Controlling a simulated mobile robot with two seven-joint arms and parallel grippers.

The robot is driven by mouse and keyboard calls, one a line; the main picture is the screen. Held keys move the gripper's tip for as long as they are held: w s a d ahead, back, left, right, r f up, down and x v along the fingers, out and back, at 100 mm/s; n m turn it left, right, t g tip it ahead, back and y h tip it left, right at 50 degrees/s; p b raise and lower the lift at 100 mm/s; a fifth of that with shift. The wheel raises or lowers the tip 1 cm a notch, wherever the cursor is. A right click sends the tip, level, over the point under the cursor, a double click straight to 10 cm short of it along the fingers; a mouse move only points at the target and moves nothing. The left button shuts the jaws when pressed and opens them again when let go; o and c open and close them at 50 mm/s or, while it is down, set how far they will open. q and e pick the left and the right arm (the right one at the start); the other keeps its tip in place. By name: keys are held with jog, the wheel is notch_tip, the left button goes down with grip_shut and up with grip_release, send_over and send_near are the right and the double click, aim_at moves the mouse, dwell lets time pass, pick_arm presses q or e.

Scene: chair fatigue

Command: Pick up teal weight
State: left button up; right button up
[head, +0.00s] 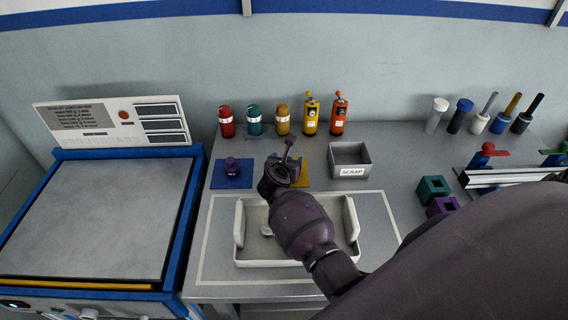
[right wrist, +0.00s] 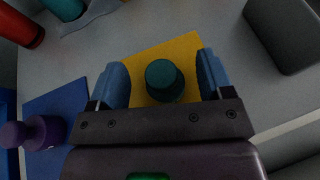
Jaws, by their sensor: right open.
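The teal weight (right wrist: 164,80) shows in the right wrist view as a dark teal round piece on a yellow mat (right wrist: 190,46). It lies between my right gripper's blue fingers (right wrist: 163,82), which are open with a gap on both sides of it. In the head view my right gripper (head: 288,158) is over the yellow mat (head: 304,179), and the gripper and wrist hide the teal weight. How high the fingers are above the mat is hard to tell. My left gripper is not in view.
A purple weight (head: 232,165) stands on a blue mat (head: 228,182) to the left. A grey scrap bin (head: 353,171) is close on the right. Red, teal and amber bottles (head: 254,121) stand behind. A white tray (head: 240,228) lies in front, under my arm.

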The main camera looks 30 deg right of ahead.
jog(key=shift+s+r, duration=0.15)
jog(key=shift+c, duration=0.4)
jog(key=c, duration=1)
jog(key=shift+c, duration=0.6)
jog(key=shift+r, duration=0.15)
